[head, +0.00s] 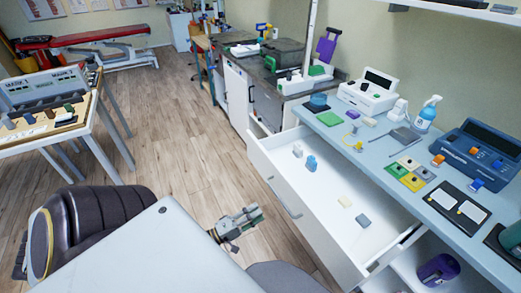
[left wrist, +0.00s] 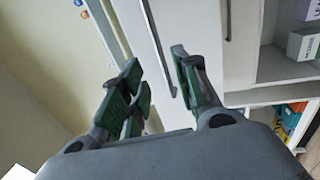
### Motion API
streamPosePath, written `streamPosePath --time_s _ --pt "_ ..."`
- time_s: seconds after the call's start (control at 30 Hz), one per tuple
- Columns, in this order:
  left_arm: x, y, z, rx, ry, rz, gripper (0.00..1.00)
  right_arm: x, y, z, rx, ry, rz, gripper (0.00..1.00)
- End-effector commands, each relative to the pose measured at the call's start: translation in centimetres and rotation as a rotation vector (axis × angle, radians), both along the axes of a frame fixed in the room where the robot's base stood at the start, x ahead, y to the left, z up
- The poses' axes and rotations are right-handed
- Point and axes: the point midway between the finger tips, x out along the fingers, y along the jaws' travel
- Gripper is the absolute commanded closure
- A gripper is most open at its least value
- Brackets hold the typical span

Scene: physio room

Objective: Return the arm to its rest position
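My left gripper (head: 250,214) is low in the middle of the head view, over the wooden floor and left of the open white drawer (head: 297,218). In the left wrist view, the left gripper's green-padded fingers (left wrist: 158,82) stand apart with nothing held between them. A pale cabinet front with long handles shows beyond them. My right gripper is in neither view.
The drawer juts out below the blue-grey counter (head: 402,158) and holds a few small blocks. Devices and a pump bottle (head: 427,113) stand on the counter. A table (head: 50,118) with small items is at the left. The wooden floor (head: 185,140) between is clear.

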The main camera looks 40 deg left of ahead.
Motion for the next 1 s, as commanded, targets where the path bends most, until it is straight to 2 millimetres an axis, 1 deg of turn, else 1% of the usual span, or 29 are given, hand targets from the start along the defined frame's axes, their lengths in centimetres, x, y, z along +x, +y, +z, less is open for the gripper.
streamPosePath --time_s 0.1,0.2,0.77,0.87,0.97,1.0 --pt "-0.6 0.2 -0.1 0.0 0.0 0.0 0.69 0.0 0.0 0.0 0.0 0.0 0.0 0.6" --pt "-0.7 0.3 -0.1 0.0 0.0 0.0 0.69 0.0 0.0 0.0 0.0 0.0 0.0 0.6" --pt "-0.7 0.3 -0.2 0.001 0.0 0.0 0.69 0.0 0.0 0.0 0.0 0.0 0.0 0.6" --pt "-0.7 0.4 -0.5 0.017 0.005 0.006 0.69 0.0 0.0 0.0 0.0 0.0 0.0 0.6" --pt "-0.5 0.8 -1.6 0.063 0.02 0.02 0.69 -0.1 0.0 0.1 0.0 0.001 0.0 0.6" --pt "-0.5 1.0 -2.3 0.09 0.029 0.03 0.69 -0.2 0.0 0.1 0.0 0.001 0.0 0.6"
